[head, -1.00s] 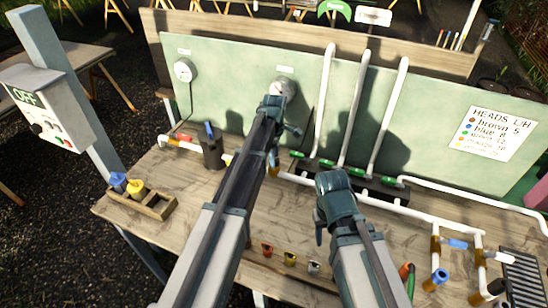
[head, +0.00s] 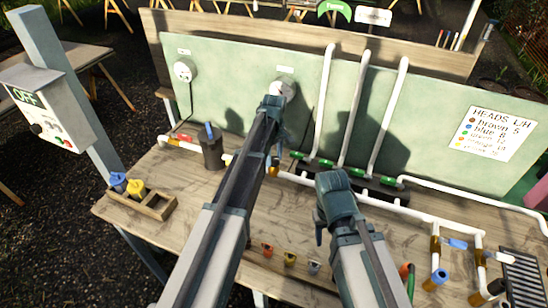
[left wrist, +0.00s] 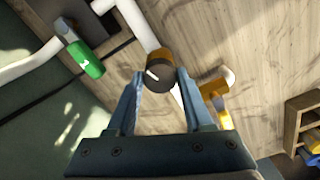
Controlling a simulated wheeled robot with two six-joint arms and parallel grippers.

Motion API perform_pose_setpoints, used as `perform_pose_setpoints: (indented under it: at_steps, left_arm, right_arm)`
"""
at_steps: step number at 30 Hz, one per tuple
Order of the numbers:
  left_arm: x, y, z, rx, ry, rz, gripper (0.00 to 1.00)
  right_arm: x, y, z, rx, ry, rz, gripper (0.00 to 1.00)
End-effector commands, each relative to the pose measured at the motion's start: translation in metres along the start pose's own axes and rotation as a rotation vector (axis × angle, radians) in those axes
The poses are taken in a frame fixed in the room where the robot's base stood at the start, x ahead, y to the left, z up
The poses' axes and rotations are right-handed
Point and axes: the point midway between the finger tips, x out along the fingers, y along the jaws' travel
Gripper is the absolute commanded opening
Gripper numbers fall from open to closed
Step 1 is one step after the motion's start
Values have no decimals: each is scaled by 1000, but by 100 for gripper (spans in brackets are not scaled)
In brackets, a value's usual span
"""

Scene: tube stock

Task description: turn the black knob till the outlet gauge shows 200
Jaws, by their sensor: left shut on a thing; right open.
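The black knob (left wrist: 158,77), with a white pointer line on its face, sits on a brass-coloured body in the pipe in the left wrist view. My left gripper (left wrist: 160,80) is shut on it, one finger on each side. In the head view my left arm hides the knob. Two round white gauges hang on the green board, one at the left (head: 183,70) and one in the middle (head: 285,88), partly covered by my left wrist. Their readings and labels are too small to read. My right gripper (head: 320,232) hangs open and empty over the bench.
White pipes with green-handled valves (head: 330,163) cross the bench. Several coloured pieces (head: 290,259) line the front. A grey switch box (head: 45,105) reads OFF.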

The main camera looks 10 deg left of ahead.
Motion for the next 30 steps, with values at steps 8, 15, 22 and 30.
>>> perform_pose_setpoints:
  at_steps: [8,15,22,30]
  left_arm:
    - [0,0,0,261,0,0,0]
    - [0,0,0,483,0,0,0]
    - [0,0,0,664,0,0,0]
    - [0,0,0,808,0,0,0]
  right_arm:
    - [0,0,0,0,0,0,50]
    - [0,0,0,0,0,0,50]
    - [0,0,0,0,0,0,50]
    - [0,0,0,0,0,0,50]
